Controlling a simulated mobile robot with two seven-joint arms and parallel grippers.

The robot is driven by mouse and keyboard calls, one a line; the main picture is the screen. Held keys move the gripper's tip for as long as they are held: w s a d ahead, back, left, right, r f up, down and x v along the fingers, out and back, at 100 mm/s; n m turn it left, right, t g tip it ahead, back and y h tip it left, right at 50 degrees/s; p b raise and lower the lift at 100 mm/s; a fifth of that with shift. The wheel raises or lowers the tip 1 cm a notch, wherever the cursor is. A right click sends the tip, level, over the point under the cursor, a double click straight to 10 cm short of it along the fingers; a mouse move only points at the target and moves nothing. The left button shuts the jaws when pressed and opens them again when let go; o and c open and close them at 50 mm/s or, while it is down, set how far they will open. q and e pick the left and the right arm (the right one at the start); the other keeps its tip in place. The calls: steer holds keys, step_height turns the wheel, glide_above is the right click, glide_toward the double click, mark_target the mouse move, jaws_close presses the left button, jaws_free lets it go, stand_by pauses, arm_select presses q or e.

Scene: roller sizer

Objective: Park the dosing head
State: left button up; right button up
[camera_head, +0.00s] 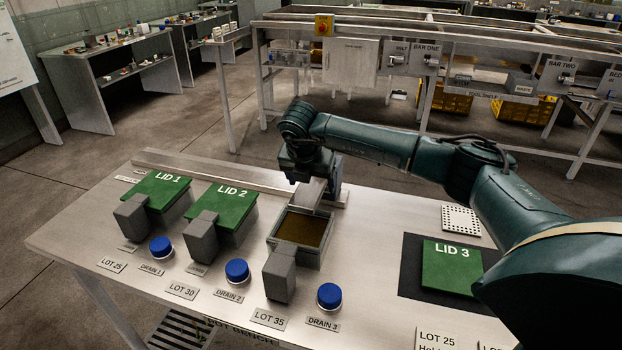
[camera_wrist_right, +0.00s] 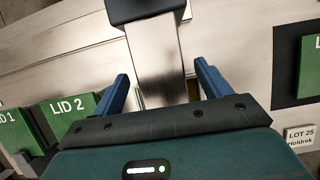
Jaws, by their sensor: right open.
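A steel-faced box with a dark grey block at its far end, which I take for the dosing head (camera_head: 310,193), stands at the back of the open third pot (camera_head: 272,240), by the right end of the rail. In the right wrist view the dosing head (camera_wrist_right: 155,62) lies between the two blue fingers. My right gripper (camera_head: 304,172) is open there, with a finger on each side; whether they touch it I cannot tell. My arm hides part of it. My left gripper is in neither view.
A long rail (camera_head: 215,171) runs along the bench's back. LID 1 (camera_head: 160,188) and LID 2 (camera_head: 225,207) cover their pots. LID 3 (camera_head: 450,268) lies on a dark mat (camera_head: 410,262) at right. Blue drain buttons (camera_head: 237,271) line the front. The bench between pot three and the mat is clear.

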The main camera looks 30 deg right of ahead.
steer(key=c, duration=1.4)
